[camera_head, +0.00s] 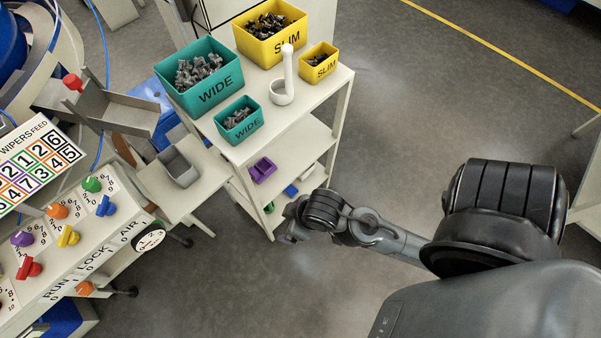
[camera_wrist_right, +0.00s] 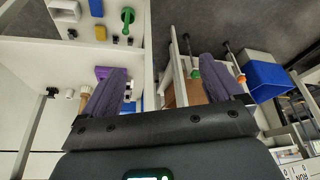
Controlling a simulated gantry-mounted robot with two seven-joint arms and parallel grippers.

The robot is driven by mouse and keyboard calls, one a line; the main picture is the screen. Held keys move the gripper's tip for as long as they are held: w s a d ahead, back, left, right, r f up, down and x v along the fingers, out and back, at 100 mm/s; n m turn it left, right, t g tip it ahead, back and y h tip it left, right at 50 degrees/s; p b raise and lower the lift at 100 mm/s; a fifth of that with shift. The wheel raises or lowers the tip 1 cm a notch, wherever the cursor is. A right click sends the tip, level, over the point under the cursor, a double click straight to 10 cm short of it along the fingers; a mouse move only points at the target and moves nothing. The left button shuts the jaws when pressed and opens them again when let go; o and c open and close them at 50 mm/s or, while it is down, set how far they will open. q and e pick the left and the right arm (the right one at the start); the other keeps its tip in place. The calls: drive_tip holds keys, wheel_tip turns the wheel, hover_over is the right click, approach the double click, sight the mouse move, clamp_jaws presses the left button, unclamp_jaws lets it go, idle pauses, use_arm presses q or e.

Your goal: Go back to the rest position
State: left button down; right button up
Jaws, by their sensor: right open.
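My right arm reaches in from the right in the head view. Its gripper (camera_head: 287,238) hangs over open floor, just in front of the shelf cart (camera_head: 232,150). In the right wrist view the two purple-grey fingers of my right gripper (camera_wrist_right: 163,82) stand wide apart with nothing between them. The cart's shelves lie beyond the left finger. My left gripper does not show in either view.
On the cart stand teal WIDE bins (camera_head: 208,98) (camera_head: 236,135), yellow SLIM bins (camera_head: 278,48) (camera_head: 322,75) and a white upright holder (camera_head: 282,95). A grey bin (camera_head: 180,168) sits left of it. A knob panel (camera_head: 75,235) stands at lower left. The floor behind the cart is clear.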

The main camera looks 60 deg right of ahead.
drive_tip(key=shift+s+d+r+g, duration=0.1)
drive_tip(key=shift+s+d+g, duration=0.15)
drive_tip(key=shift+s, duration=0.25)
drive_tip(key=shift+s+d+g, duration=0.15)
drive_tip(key=shift+s+d, duration=0.05)
drive_tip(key=shift+s, duration=0.25)
wheel_tip(320, 180, up, 52)
drive_tip(key=p, duration=5.1)
drive_tip(key=shift+p, duration=0.35)
